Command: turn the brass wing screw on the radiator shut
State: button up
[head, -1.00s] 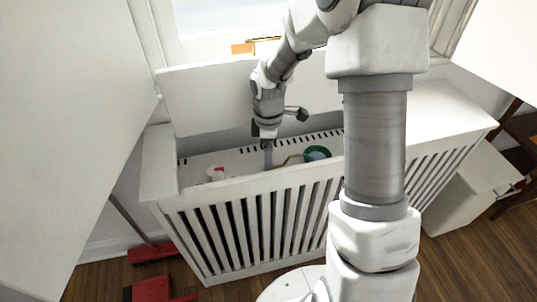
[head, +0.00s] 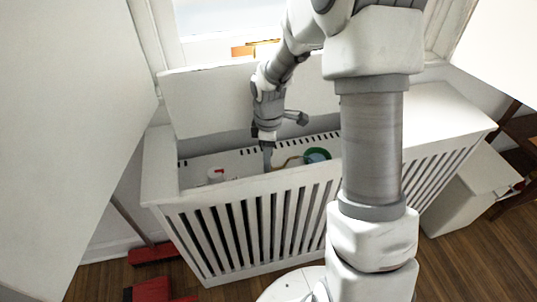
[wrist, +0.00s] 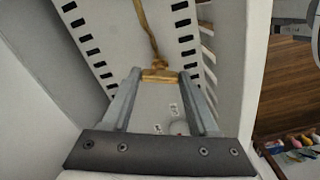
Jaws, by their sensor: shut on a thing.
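The brass wing screw (wrist: 160,76) shows in the wrist view between my two fingertips. My gripper (wrist: 160,73) is shut on it, a finger on each side. A thin brass-coloured pipe (wrist: 146,28) runs up the picture from the screw. In the head view my gripper (head: 268,162) reaches down into the open top of the white radiator cover (head: 240,186). The screw itself cannot be made out there, hidden by the fingers or too small. The radiator's slotted white top (wrist: 100,28) lies beneath my gripper.
A white round thing with red on it (head: 216,175) sits left of my gripper inside the cover. A green round container (head: 318,155) is to the right. The raised lid (head: 215,98) stands behind, and the slatted front wall is close in front.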

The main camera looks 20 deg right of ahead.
jog(key=m+p, duration=0.2)
jog(key=m, duration=0.5)
jog(key=shift+r, duration=0.1)
jog(key=m+p, duration=0.2)
jog(key=m, duration=0.4)
jog(key=shift+m, duration=0.3)
dwell(0.4)
jog(key=o, duration=1.4)
jog(key=shift+r+p, duration=2.5)
jog(key=shift+r, duration=6.1)
